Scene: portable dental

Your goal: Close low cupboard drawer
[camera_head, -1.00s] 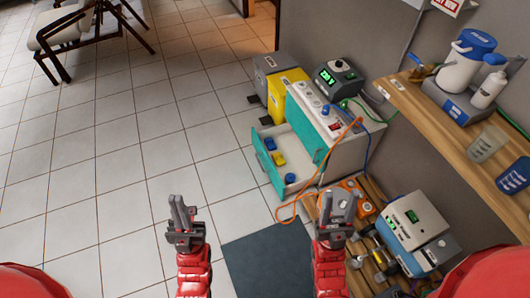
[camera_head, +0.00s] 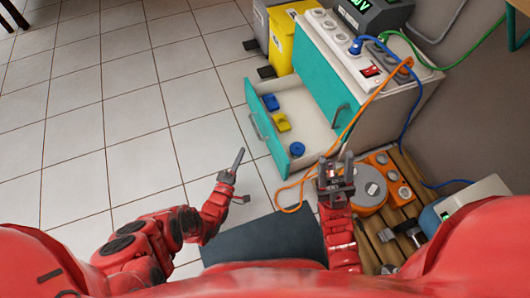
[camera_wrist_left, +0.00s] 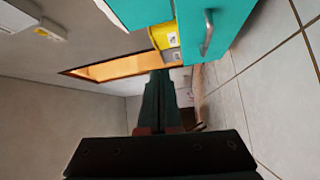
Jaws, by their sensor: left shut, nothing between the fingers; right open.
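The low cupboard (camera_head: 378,112) is white with teal fronts. Its lower drawer (camera_head: 267,132) stands pulled out to the left, with a grey bar handle on its teal front. Blue and yellow items lie inside the drawer. My left gripper (camera_head: 238,162) is shut and empty, in front of the drawer and apart from its front in the head view. In the left wrist view a teal front with a handle (camera_wrist_left: 207,34) shows at the top, beyond the dark shut fingers (camera_wrist_left: 160,100). My right gripper (camera_head: 337,170) is open and empty, near the cupboard's near side.
A power strip (camera_head: 345,45) with an orange cable lies on the cupboard top. A yellow bin (camera_head: 284,38) stands behind the drawer. A wooden pallet (camera_head: 408,175) with orange and grey equipment stands at the right.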

